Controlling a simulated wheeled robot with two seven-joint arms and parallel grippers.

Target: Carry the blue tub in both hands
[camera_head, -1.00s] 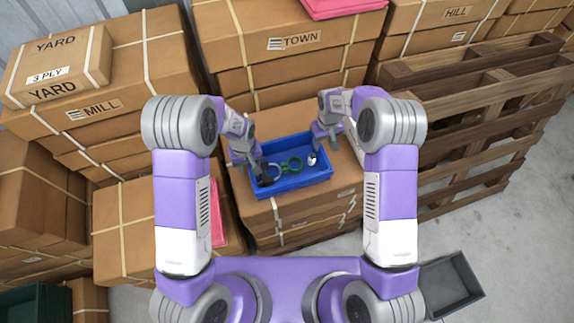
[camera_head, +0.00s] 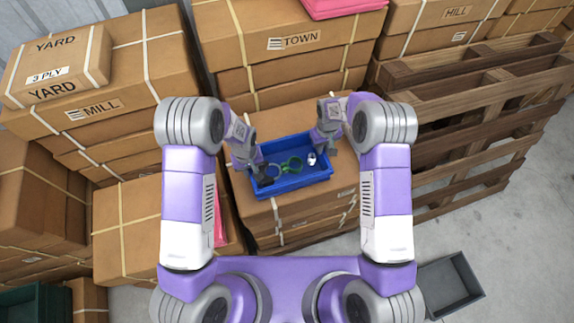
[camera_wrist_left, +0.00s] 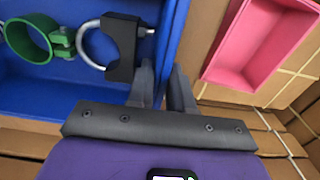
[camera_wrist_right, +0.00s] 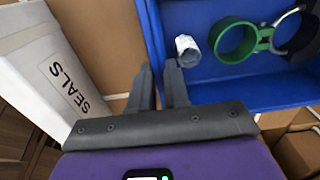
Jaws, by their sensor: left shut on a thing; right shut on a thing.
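The blue tub (camera_head: 305,181) rests on a stack of cardboard boxes in front of me, with a green ring clamp (camera_head: 292,165), a U-bolt clamp with a black block (camera_wrist_left: 122,45) and a small pale cylinder (camera_wrist_right: 187,49) inside. My left gripper (camera_head: 261,174) is shut on the tub's left wall; in the left wrist view its fingers (camera_wrist_left: 162,72) straddle the blue wall. My right gripper (camera_head: 331,148) is shut on the right wall; in the right wrist view its fingers (camera_wrist_right: 160,70) straddle it. I cannot tell any gap under the tub.
Boxes marked TOWN (camera_head: 300,41) stand behind the tub, and boxes marked MILL (camera_head: 95,110) stand at the left. Wooden pallets (camera_head: 470,110) are at the right. A pink tray (camera_wrist_left: 262,42) lies left of the tub. A grey bin (camera_head: 450,285) stands on the floor at lower right.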

